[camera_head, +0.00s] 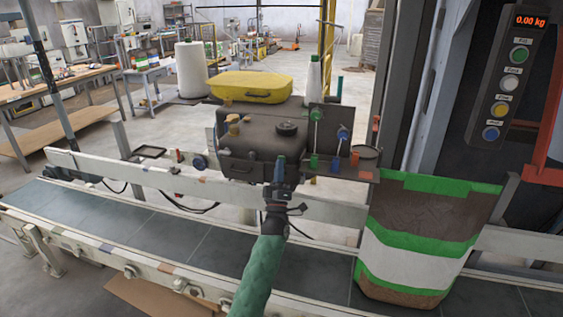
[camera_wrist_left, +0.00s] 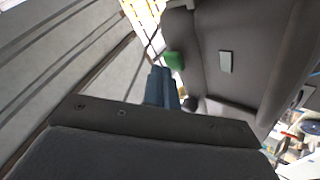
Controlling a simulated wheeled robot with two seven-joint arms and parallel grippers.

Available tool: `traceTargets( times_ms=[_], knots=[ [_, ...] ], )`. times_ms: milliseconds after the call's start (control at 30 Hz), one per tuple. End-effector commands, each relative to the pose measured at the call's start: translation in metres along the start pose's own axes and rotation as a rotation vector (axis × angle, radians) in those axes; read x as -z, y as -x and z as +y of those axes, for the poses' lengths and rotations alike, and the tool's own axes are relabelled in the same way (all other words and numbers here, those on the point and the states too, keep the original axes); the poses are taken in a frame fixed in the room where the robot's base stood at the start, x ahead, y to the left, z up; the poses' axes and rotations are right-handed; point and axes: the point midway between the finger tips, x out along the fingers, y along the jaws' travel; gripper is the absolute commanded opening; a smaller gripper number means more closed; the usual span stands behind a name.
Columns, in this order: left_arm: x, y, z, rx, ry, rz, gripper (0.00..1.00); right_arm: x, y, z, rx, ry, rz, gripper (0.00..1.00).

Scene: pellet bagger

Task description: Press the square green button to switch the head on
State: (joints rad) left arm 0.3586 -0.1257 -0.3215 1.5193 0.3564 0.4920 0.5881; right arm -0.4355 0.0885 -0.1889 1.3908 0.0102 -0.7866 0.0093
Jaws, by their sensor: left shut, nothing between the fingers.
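The dark grey machine head (camera_head: 250,150) stands beyond the conveyor, at the centre of the head view. In the left wrist view its grey housing (camera_wrist_left: 250,60) fills the upper right. A square green button (camera_wrist_left: 174,61) sticks out at the housing's edge there, just beyond my fingertips. My left gripper (camera_head: 279,168) is shut and empty, held up in front of the head. Its blue-grey fingers (camera_wrist_left: 161,86) point toward the green button; whether they touch it I cannot tell. My right gripper is not in view.
A brown, green and white bag (camera_head: 420,245) stands on the conveyor (camera_head: 150,225) at right. A pale guard rail (camera_head: 120,170) runs along the conveyor. A button panel (camera_head: 505,85) reads 0.00 kg.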

Motion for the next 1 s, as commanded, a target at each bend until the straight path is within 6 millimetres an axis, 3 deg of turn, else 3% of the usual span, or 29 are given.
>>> traceTargets(
  times_ms=[1000],
  knots=[
    [-0.0038,-0.0056,-0.0036,0.0,0.0,0.0,0.0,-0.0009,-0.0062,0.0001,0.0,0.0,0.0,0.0]
  ],
)
